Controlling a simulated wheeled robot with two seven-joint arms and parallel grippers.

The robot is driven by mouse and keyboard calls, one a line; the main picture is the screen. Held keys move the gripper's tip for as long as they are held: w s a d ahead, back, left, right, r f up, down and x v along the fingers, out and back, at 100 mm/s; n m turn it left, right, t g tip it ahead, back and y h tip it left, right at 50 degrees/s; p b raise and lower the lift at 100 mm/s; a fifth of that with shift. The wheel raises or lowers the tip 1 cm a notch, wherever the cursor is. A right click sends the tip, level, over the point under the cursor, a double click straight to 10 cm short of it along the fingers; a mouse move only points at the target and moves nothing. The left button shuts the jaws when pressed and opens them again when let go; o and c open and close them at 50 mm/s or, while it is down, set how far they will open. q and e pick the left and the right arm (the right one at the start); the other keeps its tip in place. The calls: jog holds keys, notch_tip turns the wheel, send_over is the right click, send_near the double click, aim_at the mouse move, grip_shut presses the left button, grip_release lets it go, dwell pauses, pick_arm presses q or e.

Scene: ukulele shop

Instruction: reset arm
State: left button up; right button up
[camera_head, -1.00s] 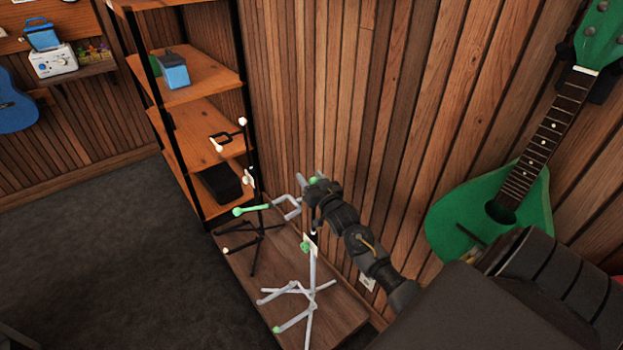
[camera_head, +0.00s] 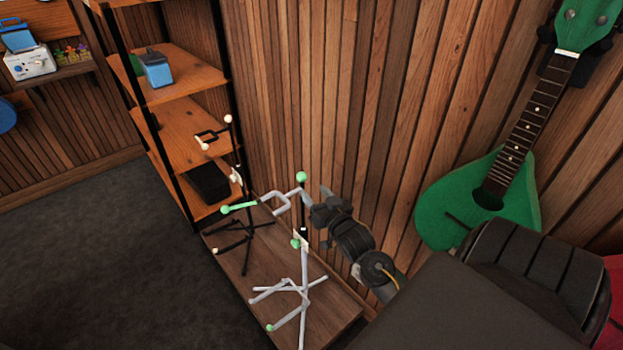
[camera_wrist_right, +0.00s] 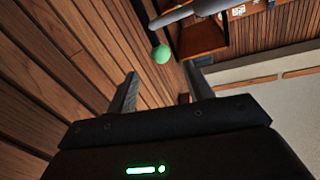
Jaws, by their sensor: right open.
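My right gripper (camera_head: 318,204) is at the end of my dark right arm, which comes in from the lower right. It is just right of the white and green instrument stand (camera_head: 303,265), near the wood-slat wall. In the right wrist view its two fingers (camera_wrist_right: 160,90) are apart with nothing between them. A green ball tip (camera_wrist_right: 161,54) and a grey rod of a stand show beyond the fingers there. Whether the gripper touches the stand cannot be told. My left gripper is not in view.
The stand and a black stand (camera_head: 246,240) are on a low wooden platform (camera_head: 335,310). A wooden shelf unit (camera_head: 185,125) holds a blue box (camera_head: 156,70) and a black case (camera_head: 207,183). A green ukulele (camera_head: 460,205) hangs on the right wall. Dark floor (camera_head: 90,265) is clear at left.

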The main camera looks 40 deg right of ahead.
dwell(0.6)
jog(key=s+a+f+n+g+y, duration=0.1)
jog(key=s+f+g, duration=0.25)
jog(key=f, duration=0.75)
jog(key=s+a+f+n+g, duration=0.2)
jog(key=s+f, duration=0.2)
jog(key=f, duration=0.8)
jog(key=s+a+f+n+g+y, duration=0.1)
jog(key=s+f+g, duration=0.2)
jog(key=f, duration=0.8)
jog(key=s+a+f+n+g, duration=0.1)
jog(key=s+a+f, duration=0.3)
jog(key=s, duration=0.7)
jog(key=s+a+f+n+g+y, duration=0.1)
jog(key=s+a+f+g, duration=0.3)
jog(key=s+f, duration=0.4)
jog(key=s+a+f+n+g+y, duration=0.1)
jog(key=s+a+f+g, duration=0.2)
jog(key=s+f, duration=0.4)
jog(key=s+a, duration=0.1)
jog(key=s, duration=0.7)
jog(key=shift+s, duration=0.2)
jog(key=shift+f, duration=0.1)
